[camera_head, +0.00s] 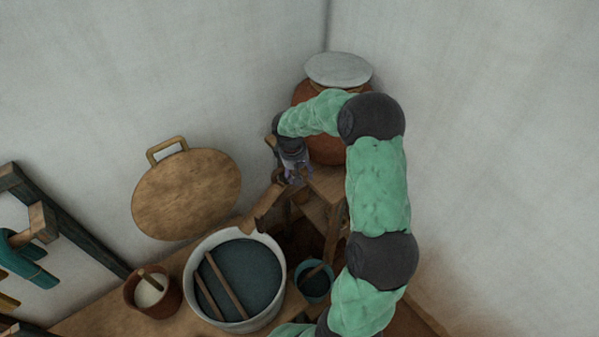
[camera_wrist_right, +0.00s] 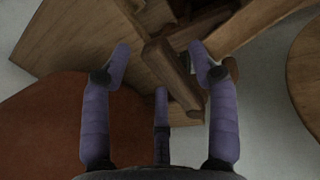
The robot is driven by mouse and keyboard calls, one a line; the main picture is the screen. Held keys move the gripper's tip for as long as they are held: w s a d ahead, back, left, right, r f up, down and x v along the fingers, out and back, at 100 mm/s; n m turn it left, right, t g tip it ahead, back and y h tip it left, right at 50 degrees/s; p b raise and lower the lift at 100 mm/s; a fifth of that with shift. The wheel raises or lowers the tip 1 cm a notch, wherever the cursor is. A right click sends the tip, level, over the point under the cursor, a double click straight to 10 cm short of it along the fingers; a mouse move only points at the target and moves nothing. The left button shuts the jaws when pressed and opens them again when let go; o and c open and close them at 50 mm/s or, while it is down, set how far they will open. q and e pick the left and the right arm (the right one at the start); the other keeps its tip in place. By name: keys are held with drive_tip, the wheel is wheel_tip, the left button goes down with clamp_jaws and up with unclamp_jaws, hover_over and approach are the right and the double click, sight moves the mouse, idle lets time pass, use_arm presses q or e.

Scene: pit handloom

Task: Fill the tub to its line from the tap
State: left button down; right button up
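The large pale tub (camera_head: 277,292) stands on the wooden bench and holds dark blue liquid (camera_head: 245,270). Two sticks lie across the tub; I cannot make out a fill line. A wooden trough (camera_head: 264,206) slopes from beside the clay jar down to the tub's back rim. My right gripper (camera_head: 294,178) is by the jar, above the trough's upper end. In the right wrist view its fingers (camera_wrist_right: 162,62) are spread open on either side of a wooden bar (camera_wrist_right: 168,68), perhaps the tap's handle, with gaps visible. No running water shows. My left gripper is out of view.
The clay jar (camera_head: 328,149) has a white lid (camera_head: 338,69) and stands in the corner. A small blue bucket (camera_head: 316,285) is right of the tub, a brown bowl (camera_head: 160,297) left. A round wooden lid (camera_head: 186,194) leans against the wall.

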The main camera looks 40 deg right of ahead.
drive_tip(key=shift+r, duration=0.15)
wheel_tip(320, 180, up, 12)
drive_tip(key=a, duration=0.2)
drive_tip(key=shift+a+f, duration=0.15)
drive_tip(key=shift+f, duration=0.1)
drive_tip(key=shift+f, duration=0.1)
idle(0.6)
